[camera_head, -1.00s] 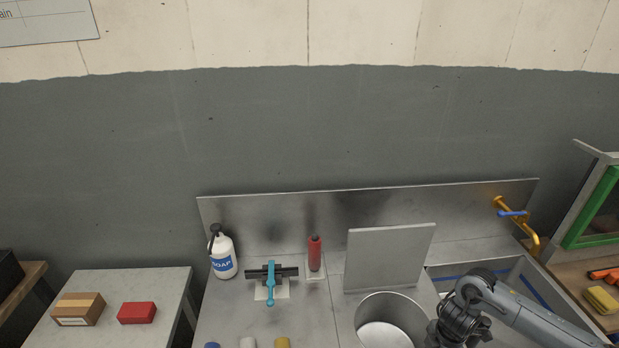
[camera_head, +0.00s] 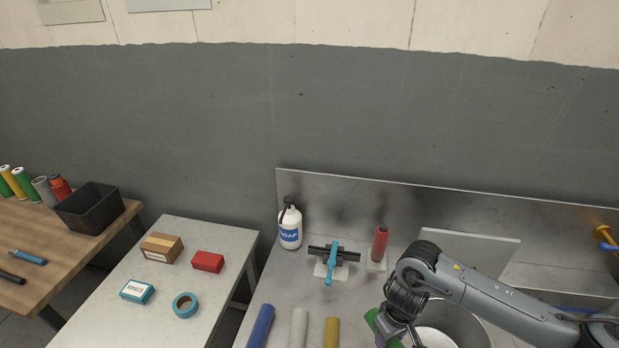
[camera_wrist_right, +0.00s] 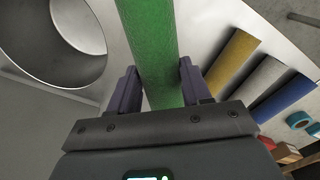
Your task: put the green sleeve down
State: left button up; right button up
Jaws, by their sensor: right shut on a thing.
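The green sleeve (camera_head: 371,319) is in my right gripper (camera_head: 388,338), low in the head view, just left of the steel pot. In the right wrist view the green sleeve (camera_wrist_right: 149,40) runs lengthwise between the two fingers of my right gripper (camera_wrist_right: 160,82), which are shut on it. Whether the sleeve touches the counter (camera_head: 285,289) I cannot tell. My left gripper is not in view.
Blue (camera_head: 261,326), white (camera_head: 299,327) and yellow (camera_head: 331,332) sleeves lie side by side left of my right gripper. The steel pot (camera_wrist_right: 50,75) stands on the other side. A soap bottle (camera_head: 290,228), blue-handled fixture (camera_head: 331,262) and red cylinder (camera_head: 380,243) stand behind.

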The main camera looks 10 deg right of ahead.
jog(key=w+a+r+m, duration=0.2)
jog(key=w+r+m, duration=0.1)
jog(key=r, duration=0.1)
jog(key=shift+a+r, duration=0.1)
jog(key=shift+a, duration=0.3)
jog(key=b, duration=1.3)
send_over(370, 340)
jog(key=s+a, duration=0.1)
jog(key=s, duration=0.1)
jog(key=shift+m, duration=0.3)
jog(key=f, duration=1.3)
jog(key=shift+s+a, duration=0.2)
jog(key=s+r+p, duration=0.3)
jog(key=r+p, duration=0.7)
jog(key=p, duration=0.1)
jog(key=s+r+p, duration=0.2)
jog(key=r+p, duration=0.9)
jog(key=p, duration=0.1)
jog(key=s+r+p, duration=0.3)
jog(key=r+p, duration=0.8)
jog(key=p, duration=0.1)
jog(key=shift+s, duration=0.3)
